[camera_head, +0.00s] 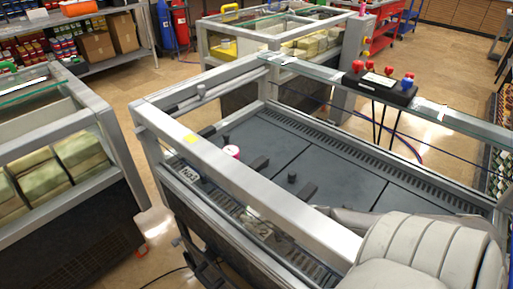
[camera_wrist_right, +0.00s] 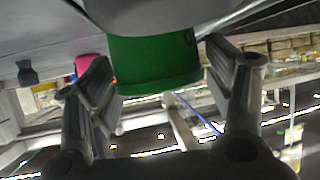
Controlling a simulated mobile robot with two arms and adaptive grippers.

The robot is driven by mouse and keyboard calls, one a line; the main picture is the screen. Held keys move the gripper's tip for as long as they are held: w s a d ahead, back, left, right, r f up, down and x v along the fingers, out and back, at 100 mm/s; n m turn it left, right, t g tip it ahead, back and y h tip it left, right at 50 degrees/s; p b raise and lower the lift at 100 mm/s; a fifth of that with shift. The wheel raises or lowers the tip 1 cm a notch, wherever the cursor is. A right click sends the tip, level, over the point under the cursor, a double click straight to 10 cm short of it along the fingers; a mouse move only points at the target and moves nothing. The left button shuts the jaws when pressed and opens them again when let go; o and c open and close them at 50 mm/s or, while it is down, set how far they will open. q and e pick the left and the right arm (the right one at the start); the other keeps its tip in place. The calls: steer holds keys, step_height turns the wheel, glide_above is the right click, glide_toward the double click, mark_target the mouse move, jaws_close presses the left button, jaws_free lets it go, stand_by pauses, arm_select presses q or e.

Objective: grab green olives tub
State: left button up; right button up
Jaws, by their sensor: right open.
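The green tub (camera_wrist_right: 153,64) shows in the right wrist view, at the upper middle, with a dark mark near its right side. My right gripper (camera_wrist_right: 158,58) is open, with one finger on each side of the green tub. Gaps show between the fingers and the tub, and I cannot tell any contact. In the head view the green tub is not visible; my right arm covers the lower right corner and its fingers are hidden there. My left gripper is in neither view.
Metal rails (camera_head: 245,190) and a glass strip edge the case. A black control box (camera_head: 380,88) sits on the far rail.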

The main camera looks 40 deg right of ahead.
steer(key=shift+w, duration=0.1)
steer(key=c, duration=1)
steer(key=shift+c, duration=0.2)
steer(key=shift+d+r, duration=0.2)
steer(key=shift+r, duration=0.2)
step_height(320, 180, up, 6)
steer(key=shift+f+p, duration=0.15)
steer(key=shift+p, duration=0.55)
steer(key=shift+d+r, duration=0.2)
steer(key=shift+d, duration=0.3)
steer(key=w+d+b, duration=0.1)
steer(key=d+b, duration=0.2)
steer(key=d, duration=1.5)
steer(key=shift+w+d, duration=0.3)
steer(key=shift+w, duration=0.1)
